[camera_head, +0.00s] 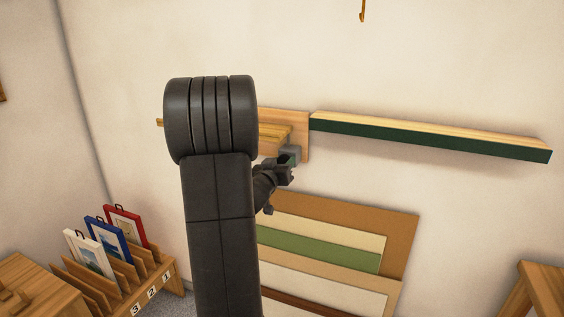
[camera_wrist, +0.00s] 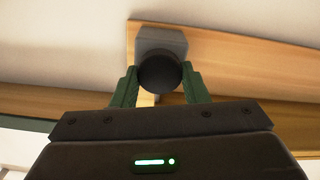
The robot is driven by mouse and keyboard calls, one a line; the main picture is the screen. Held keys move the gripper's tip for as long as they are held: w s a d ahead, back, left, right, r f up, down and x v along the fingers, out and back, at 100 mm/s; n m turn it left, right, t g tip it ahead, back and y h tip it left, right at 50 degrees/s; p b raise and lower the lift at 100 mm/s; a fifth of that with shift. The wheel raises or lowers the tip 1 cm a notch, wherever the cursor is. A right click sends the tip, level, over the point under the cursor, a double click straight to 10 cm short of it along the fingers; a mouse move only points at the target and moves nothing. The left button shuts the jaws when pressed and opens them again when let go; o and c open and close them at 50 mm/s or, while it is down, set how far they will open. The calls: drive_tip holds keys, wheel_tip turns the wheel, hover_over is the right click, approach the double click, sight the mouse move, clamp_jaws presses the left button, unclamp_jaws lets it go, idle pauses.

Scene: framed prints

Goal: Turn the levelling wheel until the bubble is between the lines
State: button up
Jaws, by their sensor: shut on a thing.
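The levelling wheel (camera_wrist: 159,74) is a dark round knob in front of a grey block (camera_wrist: 160,41) on a wooden board (camera_wrist: 235,58). My gripper (camera_wrist: 160,82) has its two green fingers shut on the wheel, one on each side. In the head view my gripper (camera_head: 284,164) is at the lower right of the wooden wall piece (camera_head: 298,124), by the grey block (camera_head: 290,151). My arm hides much of that piece there. The bubble and its lines do not show in either view.
A long ledge with a dark green front (camera_head: 430,137) runs along the wall to the right. Stacked coloured boards (camera_head: 395,236) lean below. A numbered wooden rack (camera_head: 163,278) with small framed prints (camera_head: 108,240) stands lower left. A brass hook (camera_head: 363,10) hangs above.

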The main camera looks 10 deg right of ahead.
drive_tip(key=n+p, duration=0.3)
drive_tip(key=shift+r, duration=0.15)
drive_tip(key=shift+a+n+p, duration=0.1)
drive_tip(key=shift+n+p, duration=0.8)
drive_tip(key=o, duration=1)
drive_tip(key=shift+c, duration=0.2)
drive_tip(key=b+v, duration=0.1)
drive_tip(key=v, duration=1.2)
drive_tip(key=shift+s+a, duration=0.25)
drive_tip(key=shift+s, duration=0.05)
